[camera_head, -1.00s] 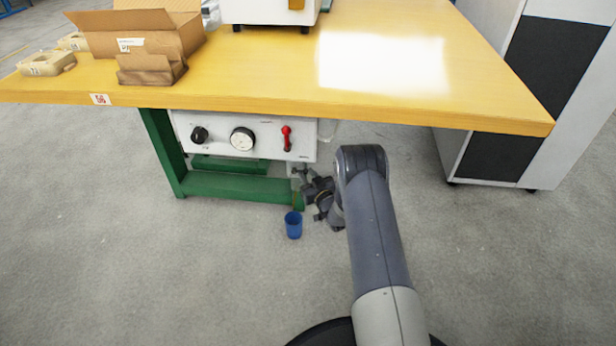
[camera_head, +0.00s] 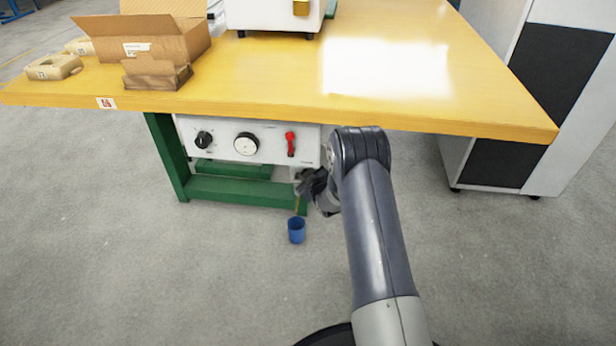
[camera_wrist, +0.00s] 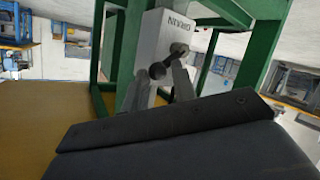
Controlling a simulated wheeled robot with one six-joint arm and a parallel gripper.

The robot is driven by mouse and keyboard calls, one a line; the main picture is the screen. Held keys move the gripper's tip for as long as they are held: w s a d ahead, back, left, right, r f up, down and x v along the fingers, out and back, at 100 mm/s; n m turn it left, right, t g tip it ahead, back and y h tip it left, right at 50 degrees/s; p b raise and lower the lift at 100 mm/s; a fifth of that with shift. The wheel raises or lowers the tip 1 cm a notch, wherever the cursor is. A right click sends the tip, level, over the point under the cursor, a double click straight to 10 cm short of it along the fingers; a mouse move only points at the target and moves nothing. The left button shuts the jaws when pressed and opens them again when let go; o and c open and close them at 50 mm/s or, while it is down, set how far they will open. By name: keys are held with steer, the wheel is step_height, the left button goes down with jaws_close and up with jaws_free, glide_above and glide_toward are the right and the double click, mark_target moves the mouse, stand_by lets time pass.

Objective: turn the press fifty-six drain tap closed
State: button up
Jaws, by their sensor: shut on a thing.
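The press table (camera_head: 230,102) carries a "56" label on its front edge, with a white control panel (camera_head: 222,150) below. The drain tap (camera_wrist: 158,70) is a small dark fitting on a light block marked "DRAIN" (camera_wrist: 172,30) in the wrist view. My gripper (camera_wrist: 158,92) is shut on the tap, one finger on each side; its body hides part of the handle. In the head view my gripper (camera_head: 305,185) is by the right end of the green frame and hides most of the tap. A blue cup (camera_head: 297,232) stands below, with a thin yellowish line above it.
The green table frame (camera_head: 240,190) is close to the left of my gripper. The tabletop overhangs the tap. The panel has a black knob (camera_head: 204,139), a gauge (camera_head: 246,145) and a red lever (camera_head: 290,143). A cabinet (camera_head: 505,110) stands at right. Front floor is clear.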

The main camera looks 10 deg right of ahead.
steer(key=shift+w+d+r, duration=0.1)
steer(key=shift+w+r, duration=0.05)
steer(key=shift+r, duration=0.1)
steer(key=o, duration=0.8)
steer(key=shift+c, duration=0.2)
steer(key=shift+o, duration=1)
steer(key=shift+f, duration=0.1)
steer(key=p+v, duration=0.4)
steer(key=v, duration=0.6)
steer(key=shift+s, duration=0.4)
